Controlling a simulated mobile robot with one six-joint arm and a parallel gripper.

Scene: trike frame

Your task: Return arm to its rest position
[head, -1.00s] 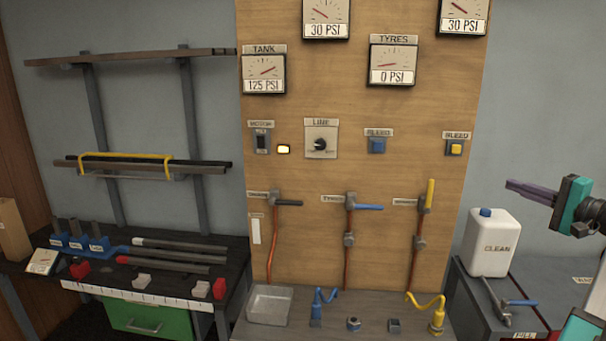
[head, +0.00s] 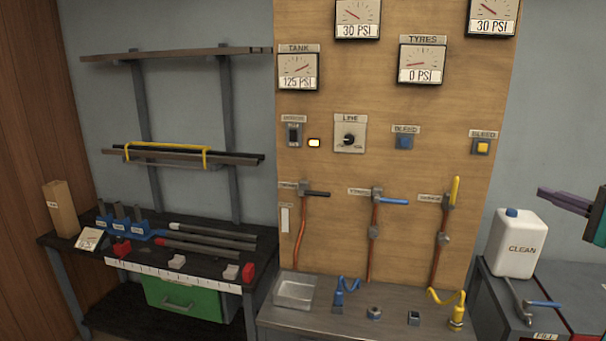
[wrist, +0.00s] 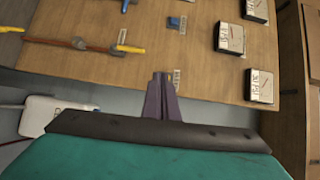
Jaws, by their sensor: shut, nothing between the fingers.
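My gripper (head: 562,201) shows at the right edge in the head view, with its dark purple fingers pointing left. Its teal body is cut off by the picture's edge. The fingers are shut and hold nothing. In the wrist view the gripper (wrist: 160,78) points toward the wooden panel (wrist: 190,60), and its fingertips lie near a small label below the blue bleed button (wrist: 177,22). In the head view the gripper is in front of the grey wall, right of the panel (head: 400,230), above and right of the white CLEAN jug (head: 518,244).
The panel carries gauges, a line knob (head: 349,140) and several valve levers. A side cabinet (head: 570,285) with the jug and a blue-handled tool (head: 530,303) stands below the gripper. A workbench (head: 190,262) with racks is at the left. Open wall lies beside the gripper.

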